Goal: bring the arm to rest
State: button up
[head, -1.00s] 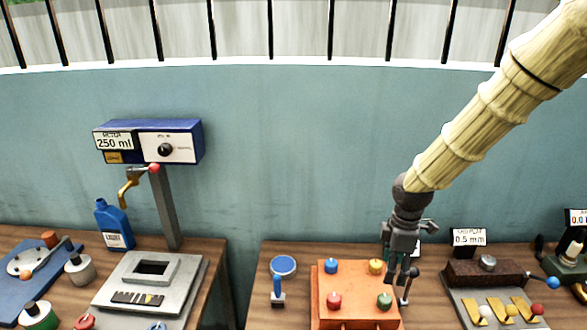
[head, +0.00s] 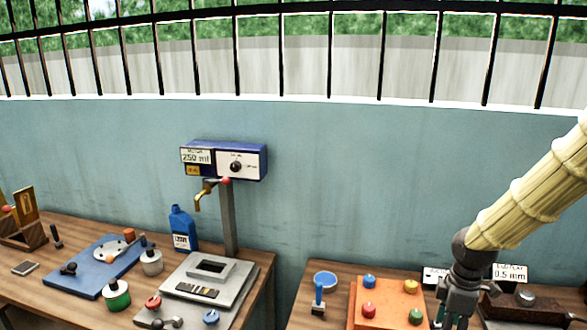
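My gripper (head: 456,312) hangs at the lower right in the head view, at the end of my pale yellow arm. It is beside the right edge of the orange block (head: 390,290) with coloured knobs, and its tips run close to the bottom of the picture. I cannot tell whether its fingers are open or shut. The blue oil bottle (head: 183,232) stands upright on the left bench, left of the post of the blue metering box (head: 252,162) and below its brass spout (head: 200,198).
The left bench (head: 60,237) holds a grey plate (head: 238,290), a blue board (head: 90,280) and several knobbed pots. A blue-green wall stands behind.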

jog(key=s+a+f+m+y, duration=0.1)
jog(key=s+a+f+m, duration=0.25)
jog(key=f, duration=0.55)
jog(key=s+a+f+m, duration=0.2)
jog(key=s+a+f, duration=0.25)
jog(key=f, duration=0.55)
jog(key=s+a+f+m+h, duration=0.1)
jog(key=s+a+f+m, duration=0.25)
jog(key=s+f, duration=0.5)
jog(key=s+a+f+m, duration=0.2)
jog(key=s+f+m, duration=0.3)
jog(key=s, duration=0.6)
notch_tip(320, 180, down, 12)
jog(key=b, duration=1)
jog(key=shift+s, duration=0.25)
jog(key=shift+d+r, duration=0.1)
